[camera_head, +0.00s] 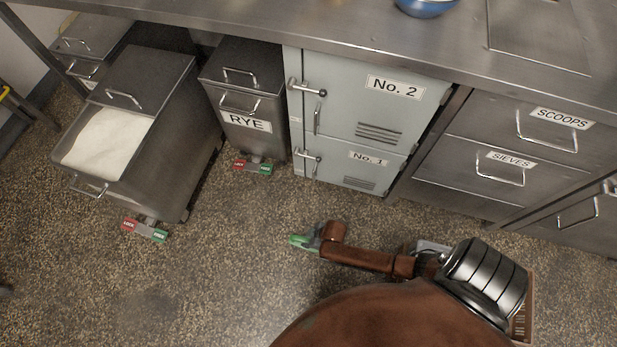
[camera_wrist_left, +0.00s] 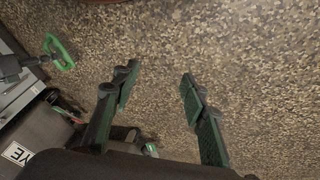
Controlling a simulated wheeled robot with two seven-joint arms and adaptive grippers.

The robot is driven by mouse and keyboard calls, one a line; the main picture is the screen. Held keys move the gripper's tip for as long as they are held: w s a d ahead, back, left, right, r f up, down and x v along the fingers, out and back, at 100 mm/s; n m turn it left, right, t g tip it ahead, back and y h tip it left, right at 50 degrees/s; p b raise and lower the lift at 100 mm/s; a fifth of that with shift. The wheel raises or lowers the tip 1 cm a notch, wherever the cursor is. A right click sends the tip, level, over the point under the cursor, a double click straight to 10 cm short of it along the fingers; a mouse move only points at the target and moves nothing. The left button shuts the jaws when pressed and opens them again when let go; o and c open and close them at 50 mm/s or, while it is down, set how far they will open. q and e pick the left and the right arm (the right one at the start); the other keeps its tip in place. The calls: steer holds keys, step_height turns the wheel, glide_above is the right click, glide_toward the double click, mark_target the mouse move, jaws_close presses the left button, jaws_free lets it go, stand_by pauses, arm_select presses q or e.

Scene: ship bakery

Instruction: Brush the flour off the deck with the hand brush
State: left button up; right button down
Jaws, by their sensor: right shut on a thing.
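My right gripper (camera_head: 316,236) is low over the speckled deck (camera_head: 235,285), in front of the lockers. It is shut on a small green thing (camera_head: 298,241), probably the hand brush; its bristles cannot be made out. My left gripper (camera_wrist_left: 160,92) is open and empty above the deck in the left wrist view; it does not show in the head view. A bright green loop-like piece (camera_wrist_left: 62,52) shows at that view's left edge, but I cannot tell what it is. No flour on the deck can be clearly made out.
An open bin of white flour (camera_head: 105,142) stands at left, beside the RYE bin (camera_head: 245,85). Red and green lock pedals (camera_head: 145,230) stick out low in front. Grey lockers (camera_head: 365,110) and steel drawers (camera_head: 510,150) line the counter. The left foreground deck is clear.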

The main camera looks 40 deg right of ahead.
steer(key=shift+r+p, duration=1.4)
steer(key=shift+r, duration=0.25)
steer(key=shift+r+p, duration=1)
steer(key=shift+r, duration=0.1)
arm_select(q)
steer(key=s+a+r+g+y, duration=0.2)
steer(key=s+a+r+g, duration=0.2)
steer(key=s+a+r, duration=0.2)
step_height(320, 180, up, 3)
steer(key=shift+s+a+f, duration=0.2)
steer(key=shift+s, duration=1.05)
